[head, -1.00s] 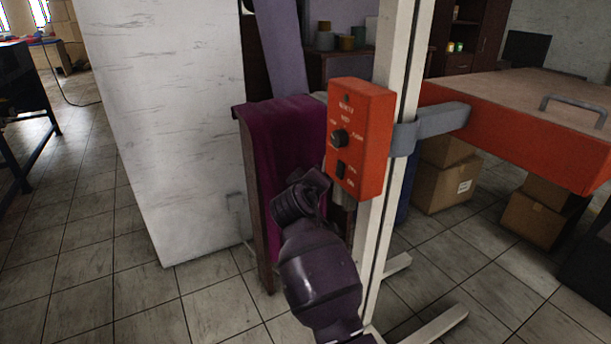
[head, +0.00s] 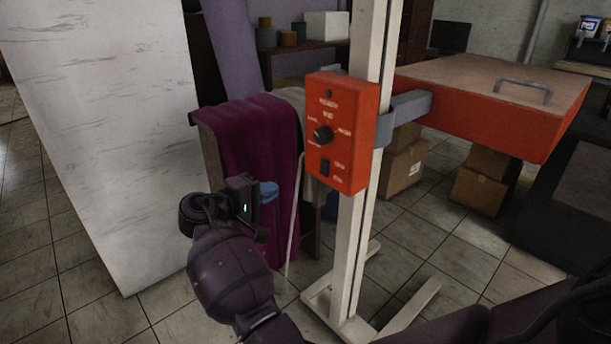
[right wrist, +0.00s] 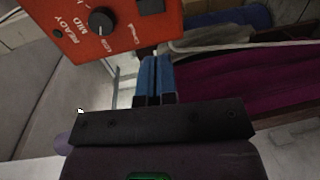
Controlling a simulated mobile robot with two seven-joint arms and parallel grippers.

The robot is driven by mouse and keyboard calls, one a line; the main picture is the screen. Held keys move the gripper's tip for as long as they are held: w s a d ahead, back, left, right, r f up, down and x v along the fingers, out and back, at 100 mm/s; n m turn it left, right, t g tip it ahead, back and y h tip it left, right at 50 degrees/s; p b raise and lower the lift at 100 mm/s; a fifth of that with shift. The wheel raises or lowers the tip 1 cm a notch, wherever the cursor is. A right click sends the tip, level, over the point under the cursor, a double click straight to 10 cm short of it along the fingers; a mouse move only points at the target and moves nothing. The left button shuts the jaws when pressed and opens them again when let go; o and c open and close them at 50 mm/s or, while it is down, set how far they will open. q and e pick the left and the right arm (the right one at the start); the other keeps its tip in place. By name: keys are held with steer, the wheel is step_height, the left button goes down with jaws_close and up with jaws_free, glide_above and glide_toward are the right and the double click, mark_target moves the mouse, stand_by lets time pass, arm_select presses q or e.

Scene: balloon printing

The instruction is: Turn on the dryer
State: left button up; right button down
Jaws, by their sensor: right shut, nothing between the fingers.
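The dryer is a red heating head (head: 470,125) on a pale metal stand, with a red control box (head: 346,115) clamped to the post. The box carries a black round knob (head: 323,134) and, below it, a black rocker switch (head: 324,169). My right gripper (head: 268,191) is left of and slightly below the box, apart from it, with its blue fingertips pointing toward it. In the right wrist view, the blue fingers (right wrist: 153,78) are together and empty. The knob (right wrist: 101,20) and part of the switch (right wrist: 150,5) show beyond them. My left gripper is not in view.
A maroon cloth (head: 245,145) hangs behind my right gripper. A white slab-like block (head: 100,150) stands at the left. The post (head: 353,245) and its floor feet are below the box. Cardboard boxes (head: 480,185) sit under the heating head.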

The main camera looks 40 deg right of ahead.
mark_target(323, 173)
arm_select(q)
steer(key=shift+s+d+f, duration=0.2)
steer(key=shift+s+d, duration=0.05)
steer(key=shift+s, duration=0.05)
arm_select(e)
steer(key=shift+s+d, duration=0.1)
steer(key=d, duration=0.4)
steer(key=d+f, duration=0.1)
steer(key=d, duration=0.3)
steer(key=w+d+b, duration=0.1)
steer(key=d, duration=0.3)
steer(key=shift+f, duration=0.35)
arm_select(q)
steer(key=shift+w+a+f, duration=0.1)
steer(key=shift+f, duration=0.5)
arm_select(e)
steer(key=shift+d, duration=0.9)
steer(key=shift+d+f+h+b, duration=0.3)
steer(key=shift+b, duration=0.1)
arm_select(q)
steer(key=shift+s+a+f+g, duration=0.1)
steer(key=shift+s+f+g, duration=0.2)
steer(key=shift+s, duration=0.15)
arm_select(e)
steer(key=shift+r, duration=0.2)
